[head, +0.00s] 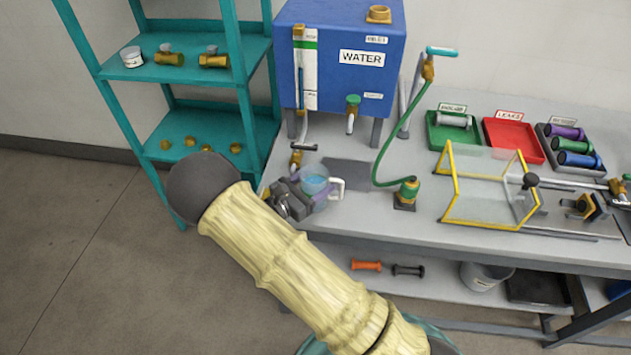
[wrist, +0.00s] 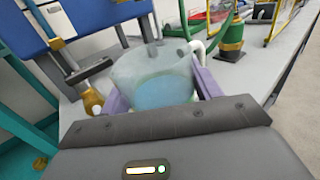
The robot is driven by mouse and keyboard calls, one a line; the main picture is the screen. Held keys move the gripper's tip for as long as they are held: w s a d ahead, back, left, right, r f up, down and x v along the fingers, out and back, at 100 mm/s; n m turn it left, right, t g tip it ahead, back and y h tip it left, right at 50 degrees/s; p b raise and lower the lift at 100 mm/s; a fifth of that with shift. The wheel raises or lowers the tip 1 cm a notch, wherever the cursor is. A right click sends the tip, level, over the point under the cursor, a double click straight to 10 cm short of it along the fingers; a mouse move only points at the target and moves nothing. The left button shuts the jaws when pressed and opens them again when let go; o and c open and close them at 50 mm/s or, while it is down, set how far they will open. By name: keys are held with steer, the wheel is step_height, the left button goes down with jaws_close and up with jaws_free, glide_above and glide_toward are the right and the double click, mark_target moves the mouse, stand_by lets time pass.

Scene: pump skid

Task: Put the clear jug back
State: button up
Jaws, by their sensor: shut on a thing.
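The clear jug (head: 316,181) has a white handle and light blue water in it. It is at the left end of the grey bench, in front of the blue water tank. My gripper (head: 309,193) is shut on the jug, with purple fingers on either side of its body. In the wrist view the jug (wrist: 158,82) sits upright or nearly so between the fingers, its handle to the right. The jug's underside is hidden, so I cannot tell whether it touches the bench.
The blue water tank (head: 350,85) stands behind the jug, with a tap (head: 352,112) at its front. A green hose fitting (head: 406,193) stands to the right. A yellow-framed clear guard (head: 485,188) is farther right. A teal shelf (head: 185,75) is at the left.

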steer(key=o, duration=1.3)
steer(key=shift+w, duration=0.1)
steer(key=shift+s+a+r, duration=0.1)
steer(key=shift+s+r, duration=0.05)
steer(key=shift+s, duration=0.05)
steer(key=b+v, duration=0.2)
steer(key=v, duration=0.9)
steer(key=shift+s+a, duration=0.25)
steer(key=shift+a, duration=0.1)
